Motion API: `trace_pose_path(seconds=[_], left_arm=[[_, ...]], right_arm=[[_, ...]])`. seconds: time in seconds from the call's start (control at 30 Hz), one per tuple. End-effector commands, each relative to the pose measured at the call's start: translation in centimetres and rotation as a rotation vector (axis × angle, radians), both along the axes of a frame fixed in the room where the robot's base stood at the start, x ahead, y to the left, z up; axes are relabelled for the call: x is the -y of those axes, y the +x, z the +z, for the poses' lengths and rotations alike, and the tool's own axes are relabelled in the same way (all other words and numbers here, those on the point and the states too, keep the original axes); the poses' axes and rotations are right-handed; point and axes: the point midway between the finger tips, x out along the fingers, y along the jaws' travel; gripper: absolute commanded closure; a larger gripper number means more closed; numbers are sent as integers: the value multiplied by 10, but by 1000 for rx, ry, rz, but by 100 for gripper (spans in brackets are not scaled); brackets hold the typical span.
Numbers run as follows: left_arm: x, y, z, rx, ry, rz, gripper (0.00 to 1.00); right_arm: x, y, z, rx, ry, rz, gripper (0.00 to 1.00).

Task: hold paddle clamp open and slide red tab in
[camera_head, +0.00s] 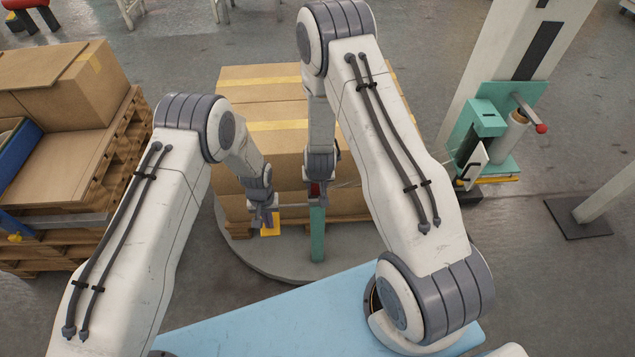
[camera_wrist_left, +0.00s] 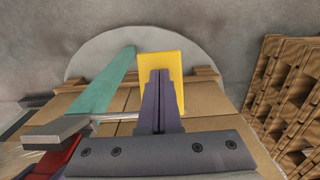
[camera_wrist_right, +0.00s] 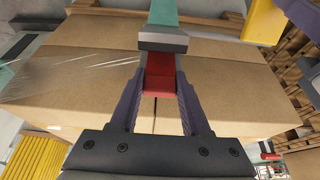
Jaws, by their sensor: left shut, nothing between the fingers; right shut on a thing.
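The yellow paddle (camera_head: 270,226) is beside the teal post (camera_head: 318,238). In the left wrist view the paddle (camera_wrist_left: 168,70) is right at the fingertips of my left gripper (camera_wrist_left: 160,76), which is shut with nothing between its fingers; I cannot tell if it presses the paddle. The grey clamp head (camera_wrist_right: 163,38) tops the teal post, with a thin rod leading towards the paddle. My right gripper (camera_wrist_right: 158,78) is shut on the red tab (camera_wrist_right: 159,70), whose far end meets or lies under the clamp head's near edge. The clamp's opening is hidden.
Cardboard boxes (camera_head: 262,110) with yellow tape are stacked behind the post on a round grey turntable (camera_head: 270,267). Another pallet of boxes (camera_head: 95,85) stands at left. A teal stand with a roll (camera_head: 490,125) is at right. Clear film (camera_wrist_right: 85,68) lies across a box.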

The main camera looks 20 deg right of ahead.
Motion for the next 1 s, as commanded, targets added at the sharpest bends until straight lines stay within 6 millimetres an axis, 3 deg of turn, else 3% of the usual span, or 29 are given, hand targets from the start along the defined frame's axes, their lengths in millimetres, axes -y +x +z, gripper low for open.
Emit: trace_pose_path(seconds=[0.47,0.5,0.57,0.6,0.8,0.87,1.0], left_arm=[[1,2,0,5,-3,0,100],[1,2,0,5,-3,0,100],[1,2,0,5,-3,0,100],[1,2,0,5,-2,0,100],[1,1,0,5,-2,0,100],[1,1,0,5,-2,0,100],[1,2,0,5,-2,0,100]], right_arm=[[0,0,-3,-1,0,0,100],[0,0,-3,-1,0,0,46],[0,0,-3,-1,0,0,23],[0,0,-3,-1,0,0,19],[0,0,-3,0,0,0,19],[0,0,-3,0,0,0,0],[0,0,-3,0,0,0,0]])
